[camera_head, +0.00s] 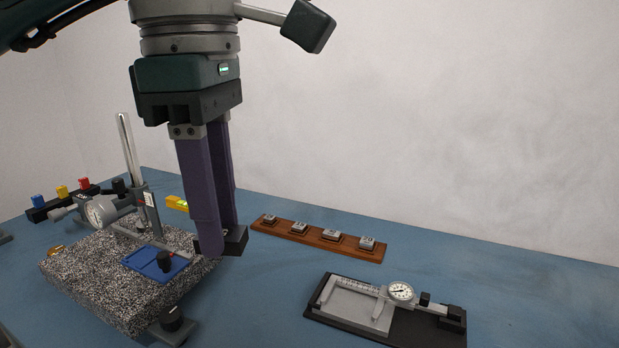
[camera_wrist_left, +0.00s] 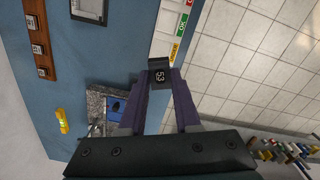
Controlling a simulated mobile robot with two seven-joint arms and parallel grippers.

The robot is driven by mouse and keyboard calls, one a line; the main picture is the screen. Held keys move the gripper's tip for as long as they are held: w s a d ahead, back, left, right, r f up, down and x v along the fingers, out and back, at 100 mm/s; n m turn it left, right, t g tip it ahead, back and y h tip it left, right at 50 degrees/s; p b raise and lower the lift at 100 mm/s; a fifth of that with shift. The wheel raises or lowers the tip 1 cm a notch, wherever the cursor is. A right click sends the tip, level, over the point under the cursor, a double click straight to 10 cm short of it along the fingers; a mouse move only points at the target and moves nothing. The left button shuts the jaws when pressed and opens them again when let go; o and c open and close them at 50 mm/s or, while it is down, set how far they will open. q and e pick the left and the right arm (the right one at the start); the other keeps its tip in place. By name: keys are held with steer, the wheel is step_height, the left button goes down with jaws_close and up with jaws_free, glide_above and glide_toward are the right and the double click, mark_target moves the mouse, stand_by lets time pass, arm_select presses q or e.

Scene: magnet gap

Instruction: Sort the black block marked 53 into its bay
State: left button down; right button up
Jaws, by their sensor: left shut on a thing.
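My left gripper (camera_head: 222,238), with purple fingers, is shut on the black block (camera_head: 236,241). The block is held in the air, in front of the wooden rack and beside the granite plate in the head view. In the left wrist view the black block (camera_wrist_left: 160,76) sits between the fingertips and its light marking 53 faces the camera. A pale strip with green, red and yellow labels (camera_wrist_left: 180,28) lies along the table edge past the block in that view. Whether it holds the bays I cannot tell; the head view does not show it. My right gripper is not in view.
A granite plate (camera_head: 90,283) carries a dial gauge stand (camera_head: 103,211) and a blue plate (camera_head: 143,263). A wooden rack (camera_head: 297,237) holds several grey blocks. A caliper (camera_head: 385,294) lies on a black base at front right. Blue table is bare between them.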

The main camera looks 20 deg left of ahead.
arm_select(q)
steer(key=a+f+n+b, duration=0.1)
steer(key=f+n+b, duration=0.2)
steer(key=f+n, duration=0.3)
steer(key=a+f+n+b, duration=0.1)
steer(key=f+n, duration=0.6)
steer(key=n, duration=0.8)
steer(key=s+a+f+n+b, duration=0.1)
steer(key=f+n+b, duration=0.3)
steer(key=f+n, duration=0.3)
steer(key=shift+a+f+n+b, duration=0.1)
steer(key=shift+a+n+b, duration=0.1)
steer(key=shift+n, duration=0.75)
steer(key=shift+a+f+n+b, duration=0.1)
steer(key=shift+n+b, duration=0.05)
steer(key=shift+n, duration=0.8)
steer(key=shift+f+b, duration=1.85)
steer(key=shift+f, duration=1)
steer(key=shift+f, duration=0.2)
steer(key=c, duration=0.5)
jaws_free()
steer(key=shift+c, duration=0.2)
